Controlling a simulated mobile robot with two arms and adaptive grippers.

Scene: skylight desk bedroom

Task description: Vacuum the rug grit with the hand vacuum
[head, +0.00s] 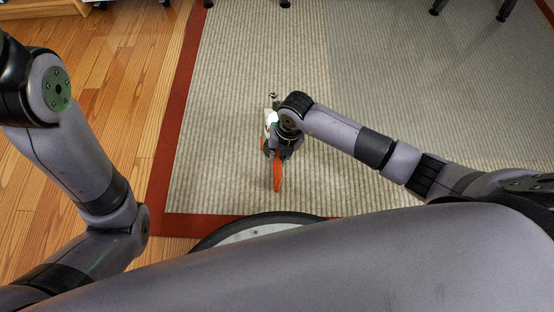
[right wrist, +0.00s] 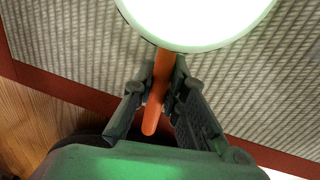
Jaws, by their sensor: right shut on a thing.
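The hand vacuum has an orange handle (head: 277,176) and a pale body (head: 271,117), low over the rug (head: 225,150) in the head view. My right gripper (head: 283,152) is shut on the handle. In the right wrist view the orange handle (right wrist: 157,100) runs between the two fingers of my right gripper (right wrist: 155,98), and the bright white round part (right wrist: 195,15) fills the top. A small dark spot (head: 272,96) shows just beyond the vacuum; I cannot tell whether it is grit or part of the vacuum. My left gripper is out of view.
The beige ribbed rug has a red border (head: 170,130), with wooden floor (head: 125,80) to its left. Dark furniture legs (head: 502,10) stand at the far edge. The rug around the vacuum is largely clear.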

